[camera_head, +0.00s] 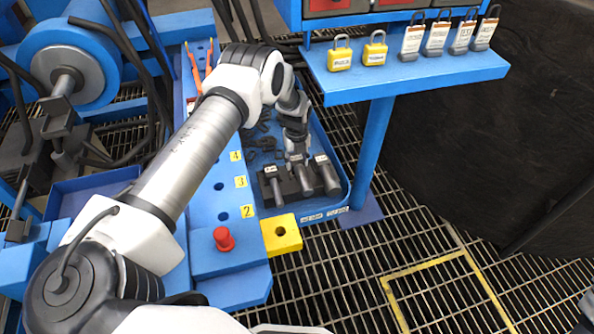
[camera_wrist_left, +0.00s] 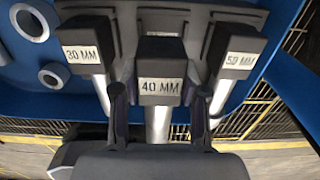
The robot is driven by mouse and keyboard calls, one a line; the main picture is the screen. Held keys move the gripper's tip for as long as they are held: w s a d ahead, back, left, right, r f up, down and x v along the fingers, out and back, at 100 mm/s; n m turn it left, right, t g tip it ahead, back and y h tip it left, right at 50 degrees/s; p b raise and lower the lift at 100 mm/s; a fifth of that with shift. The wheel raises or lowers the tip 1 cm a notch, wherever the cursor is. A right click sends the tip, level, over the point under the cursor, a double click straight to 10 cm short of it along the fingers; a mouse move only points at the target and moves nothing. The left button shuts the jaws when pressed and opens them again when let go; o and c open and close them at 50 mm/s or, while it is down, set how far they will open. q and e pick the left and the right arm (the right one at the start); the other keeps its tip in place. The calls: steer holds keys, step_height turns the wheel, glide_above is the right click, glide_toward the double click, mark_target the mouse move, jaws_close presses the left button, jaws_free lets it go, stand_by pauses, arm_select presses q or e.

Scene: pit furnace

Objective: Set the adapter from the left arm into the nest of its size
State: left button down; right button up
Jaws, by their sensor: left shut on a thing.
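The adapter marked 40 MM (camera_wrist_left: 160,85) is in the middle of the left wrist view, a dark block head on a silver shaft. My left gripper (camera_wrist_left: 160,105) is shut on it, one finger on each side. In the head view the left gripper (camera_head: 296,150) reaches down over the dark nest block (camera_head: 287,189) in the blue tray. The 30 MM adapter (camera_wrist_left: 85,45) and 50 MM adapter (camera_wrist_left: 233,55) lie on either side, in line with the held one. Whether the held adapter is fully seated cannot be told. My right gripper is not in view.
The blue tray (camera_head: 343,178) has a raised rim around the adapters. A blue panel with numbered holes and a red knob (camera_head: 223,238) stands left of it. A yellow block (camera_head: 281,233) is at the front. A shelf with padlocks (camera_head: 400,75) overhangs at upper right.

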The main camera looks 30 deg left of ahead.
mark_target(297, 167)
arm_select(q)
steer(key=shift+w+a+f+b, duration=0.15)
steer(key=shift+w+b, duration=0.15)
steer(key=shift+w, duration=0.05)
step_height(297, 167, down, 3)
steer(key=shift+f+b, duration=0.1)
steer(key=shift+b, duration=0.6)
steer(key=shift+r, duration=0.2)
steer(key=shift+f, duration=0.1)
steer(key=shift+f, duration=0.15)
steer(key=c, duration=0.6)
jaws_free()
steer(key=shift+s, duration=0.1)
